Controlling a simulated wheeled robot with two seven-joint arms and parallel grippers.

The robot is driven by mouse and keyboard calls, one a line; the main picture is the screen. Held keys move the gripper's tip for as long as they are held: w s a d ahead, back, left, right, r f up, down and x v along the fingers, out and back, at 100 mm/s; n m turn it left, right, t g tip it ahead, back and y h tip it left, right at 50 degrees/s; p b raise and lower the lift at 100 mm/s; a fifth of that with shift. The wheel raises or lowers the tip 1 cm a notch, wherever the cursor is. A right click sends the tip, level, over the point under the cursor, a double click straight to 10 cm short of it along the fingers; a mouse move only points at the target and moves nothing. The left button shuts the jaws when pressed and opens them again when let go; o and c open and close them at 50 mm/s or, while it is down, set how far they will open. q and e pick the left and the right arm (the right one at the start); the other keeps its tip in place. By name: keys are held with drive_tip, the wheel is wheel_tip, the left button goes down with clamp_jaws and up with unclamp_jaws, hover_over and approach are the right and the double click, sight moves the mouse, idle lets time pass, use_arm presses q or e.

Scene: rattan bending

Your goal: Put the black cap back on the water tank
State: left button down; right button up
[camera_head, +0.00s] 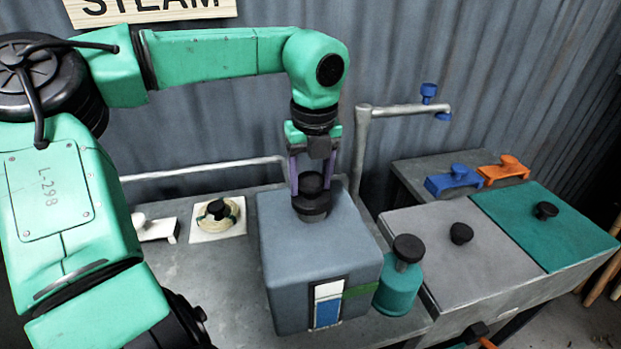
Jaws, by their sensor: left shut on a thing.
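The water tank (290,250) is a grey-blue box with a blue-and-white level window on its front. The black cap (312,184) is between the purple fingers of my left gripper (312,176), which points straight down and is shut on it. The cap is upright over the black collar (311,205) on the tank's top. From this angle I cannot tell whether the cap is seated on the collar or just above it. My right gripper is not in view.
A teal bottle with a black top (398,285) stands close to the tank's right side. A bent metal pipe (361,150) rises behind. Grey (450,280) and teal (560,228) knobbed lids are at right. A coil on a white plate (230,233) lies left.

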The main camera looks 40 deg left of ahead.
use_arm(q)
drive_tip(key=shift+f+b, duration=0.6)
drive_tip(key=shift+f, duration=0.05)
idle(0.3)
drive_tip(key=shift+c, duration=0.2)
unclamp_jaws()
drive_tip(key=shift+o, duration=0.2)
drive_tip(key=shift+r, duration=0.1)
